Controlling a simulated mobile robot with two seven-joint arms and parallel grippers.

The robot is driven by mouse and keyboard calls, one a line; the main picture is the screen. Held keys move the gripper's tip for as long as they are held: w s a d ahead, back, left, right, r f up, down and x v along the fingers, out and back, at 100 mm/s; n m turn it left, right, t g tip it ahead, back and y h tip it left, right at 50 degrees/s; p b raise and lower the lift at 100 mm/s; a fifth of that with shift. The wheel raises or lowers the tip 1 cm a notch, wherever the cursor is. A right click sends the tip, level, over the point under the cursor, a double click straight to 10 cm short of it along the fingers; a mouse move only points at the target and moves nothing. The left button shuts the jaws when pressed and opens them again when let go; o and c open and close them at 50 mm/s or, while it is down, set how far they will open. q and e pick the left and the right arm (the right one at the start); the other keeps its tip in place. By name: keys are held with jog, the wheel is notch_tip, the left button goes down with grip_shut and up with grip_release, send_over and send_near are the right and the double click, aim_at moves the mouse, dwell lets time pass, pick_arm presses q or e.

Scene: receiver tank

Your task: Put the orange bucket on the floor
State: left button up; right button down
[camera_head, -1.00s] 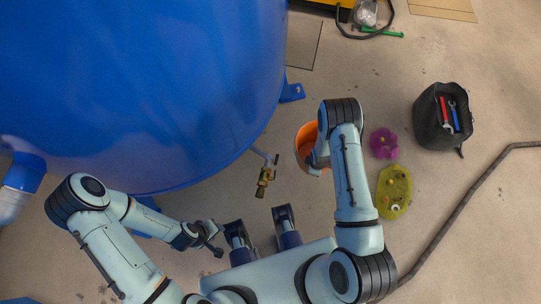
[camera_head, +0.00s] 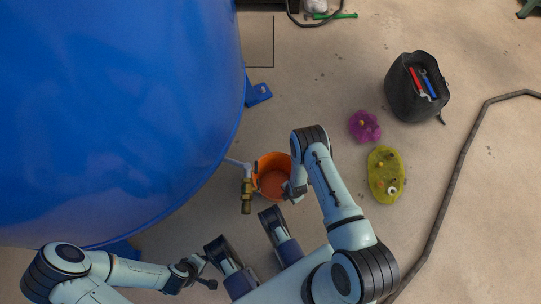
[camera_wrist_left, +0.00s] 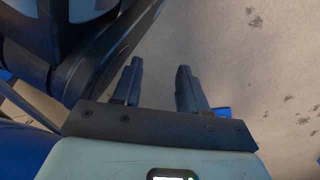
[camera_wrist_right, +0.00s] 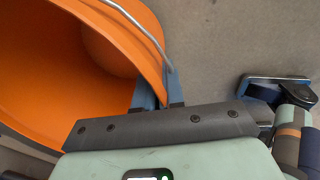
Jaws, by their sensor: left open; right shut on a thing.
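The orange bucket (camera_head: 273,183) is in the middle of the head view, beside the brass valve of the blue tank. My right gripper (camera_head: 296,190) is shut on the bucket's right rim; in the right wrist view the bucket (camera_wrist_right: 60,75) fills the left side, with a metal handle across it and my fingers (camera_wrist_right: 157,88) on its wall. The inside looks empty. I cannot tell whether its base touches the floor. My left gripper (camera_head: 205,270) is at lower left, away from the bucket; the left wrist view shows its fingers (camera_wrist_left: 156,85) apart and empty.
The blue tank (camera_head: 100,110) fills the left, with a brass valve (camera_head: 247,192) next to the bucket. A black tool bag (camera_head: 405,95) and a dark hose (camera_head: 462,165) are farther right.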

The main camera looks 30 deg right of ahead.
pick_arm(q)
jog(key=s+f+g+b, duration=0.2)
jog(key=s+f+b, duration=0.1)
jog(key=s, duration=0.3)
jog(key=shift+s+a+f, duration=0.25)
jog(key=shift+a+f, duration=0.05)
jog(key=shift+a, duration=0.1)
pick_arm(e)
jog(key=w+a+f, duration=0.3)
jog(key=w+a, duration=0.1)
jog(key=a, duration=0.2)
jog(key=shift+a+f, duration=0.25)
jog(key=shift+f, duration=0.15)
jog(key=c, duration=1.2)
grip_release()
jog(key=shift+c, duration=0.2)
